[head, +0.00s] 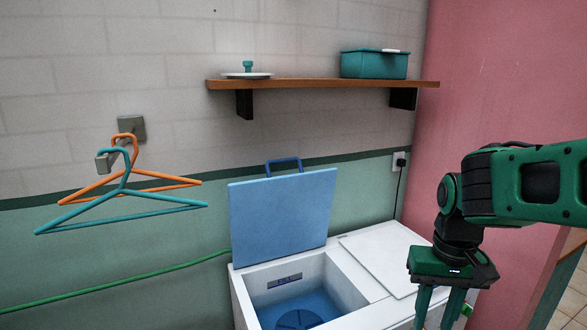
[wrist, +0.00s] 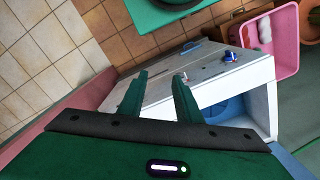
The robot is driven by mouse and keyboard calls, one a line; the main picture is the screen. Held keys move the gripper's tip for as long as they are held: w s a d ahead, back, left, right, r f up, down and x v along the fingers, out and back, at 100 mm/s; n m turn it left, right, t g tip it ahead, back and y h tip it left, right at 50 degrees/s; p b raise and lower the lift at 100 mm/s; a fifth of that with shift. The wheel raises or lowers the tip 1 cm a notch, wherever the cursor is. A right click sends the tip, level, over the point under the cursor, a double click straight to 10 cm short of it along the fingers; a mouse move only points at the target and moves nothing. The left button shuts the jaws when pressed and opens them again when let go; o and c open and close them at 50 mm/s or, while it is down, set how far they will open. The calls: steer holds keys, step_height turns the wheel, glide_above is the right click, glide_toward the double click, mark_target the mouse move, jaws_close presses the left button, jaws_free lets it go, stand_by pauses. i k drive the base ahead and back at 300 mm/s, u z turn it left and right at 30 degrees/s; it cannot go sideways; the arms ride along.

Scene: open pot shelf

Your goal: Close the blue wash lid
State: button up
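The blue wash lid (head: 283,212) stands open, nearly upright, at the back of the white washer (head: 383,318). A darker blue handle (head: 284,160) is on its top edge. The wash tub with its blue bottom (head: 300,312) lies uncovered in front of the lid. My gripper (head: 438,306) points down at the right of the washer, well apart from the lid. In the wrist view my gripper (wrist: 161,80) has its two green fingers spread with nothing between them. The white washer (wrist: 240,76) shows beyond the fingers there.
A white cover (head: 386,262) lies flat on the washer's right part. A wooden shelf (head: 310,84) with a teal box (head: 374,64) is above. Hangers (head: 125,190) hang at left. A pink wall (head: 490,70) is at right. A pink basin (wrist: 287,62) is beside the washer.

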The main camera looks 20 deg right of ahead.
mark_target(270, 218)
steer(key=k, duration=1.25)
steer(key=z, duration=0.4)
steer(key=i, duration=1.55)
steer(key=z, duration=0.05)
